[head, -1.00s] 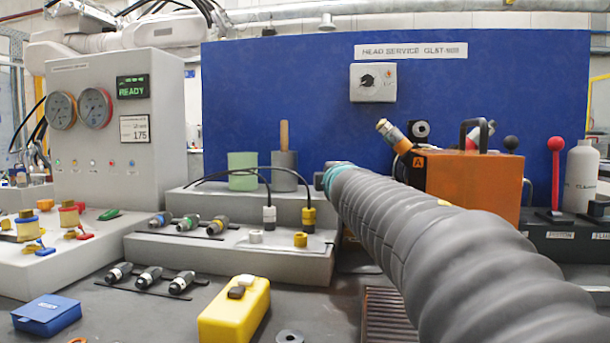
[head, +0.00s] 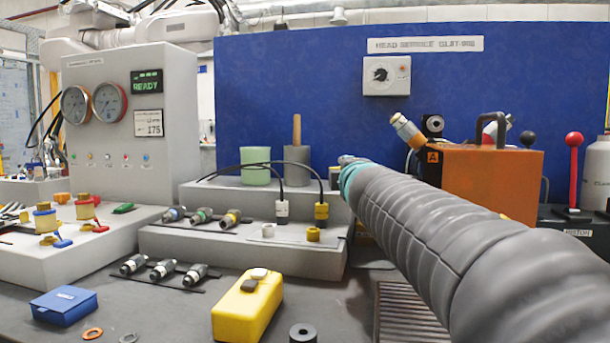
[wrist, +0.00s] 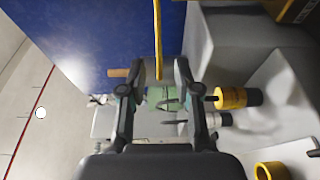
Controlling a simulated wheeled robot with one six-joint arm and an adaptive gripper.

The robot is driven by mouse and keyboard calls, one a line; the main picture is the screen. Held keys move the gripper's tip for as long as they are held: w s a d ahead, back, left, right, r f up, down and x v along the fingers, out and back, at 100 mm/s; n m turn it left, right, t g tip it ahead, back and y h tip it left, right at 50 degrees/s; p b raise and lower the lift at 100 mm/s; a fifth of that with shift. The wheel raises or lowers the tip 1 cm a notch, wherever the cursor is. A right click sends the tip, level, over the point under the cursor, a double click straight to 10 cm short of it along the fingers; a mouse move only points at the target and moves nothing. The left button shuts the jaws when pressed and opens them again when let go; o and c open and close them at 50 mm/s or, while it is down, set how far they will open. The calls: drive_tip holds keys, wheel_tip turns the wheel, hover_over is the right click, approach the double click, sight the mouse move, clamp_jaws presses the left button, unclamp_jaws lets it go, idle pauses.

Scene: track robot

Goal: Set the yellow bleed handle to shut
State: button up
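A thin yellow bar (wrist: 158,40), which looks like the bleed handle, runs down from the top edge of the wrist view and ends between my fingers. My gripper (wrist: 158,80) is open, with a finger on each side of the bar and visible gaps. I cannot tell how far in depth the bar is from the fingers. In the head view my arm's grey sleeve covers this area, and neither the fingers nor the bar can be made out. An orange box (head: 490,180) marked A stands just right of my arm's far end.
A blue panel (head: 300,90) stands behind. A grey step (head: 230,255) carries a green cylinder (head: 256,168), a grey cylinder with a wooden rod and cabled connectors. A yellow case (head: 247,310) and a blue box (head: 64,306) lie in front. A gauge cabinet (head: 130,190) reads READY.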

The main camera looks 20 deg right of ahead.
drive_tip(key=shift+v, duration=1.85)
drive_tip(key=shift+s+a, duration=0.15)
